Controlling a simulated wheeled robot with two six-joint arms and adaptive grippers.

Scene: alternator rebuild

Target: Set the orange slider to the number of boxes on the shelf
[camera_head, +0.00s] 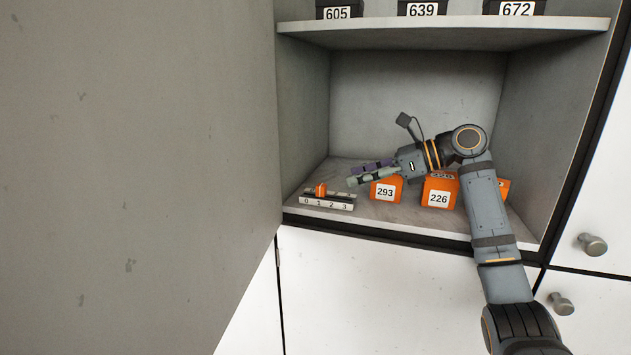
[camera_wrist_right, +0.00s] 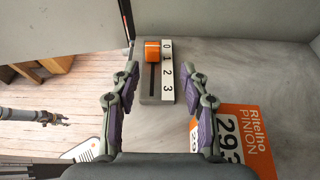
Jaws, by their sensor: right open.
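The slider unit (camera_head: 327,200) is on the lower shelf at the left, marked 0, 1, 2, 3. Its orange slider (camera_head: 321,190) is at the low end, near 0 and 1; the exact mark is hard to tell. The slider (camera_wrist_right: 153,51) also shows in the right wrist view. Orange boxes stand on this shelf: box 293 (camera_head: 386,190), box 226 (camera_head: 440,192) and one partly hidden behind my right arm (camera_head: 504,190). My right gripper (camera_head: 352,176) is open and empty, its fingertips near the slider unit. My left gripper (camera_wrist_right: 58,119) seems to show small in the right wrist view.
Dark boxes labelled 605 (camera_head: 338,11), 639 (camera_head: 422,9) and 672 (camera_head: 515,9) stand on the upper shelf (camera_head: 440,32). A grey cabinet side or door (camera_head: 140,180) fills the left. The cabinet's right wall is close to my right arm.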

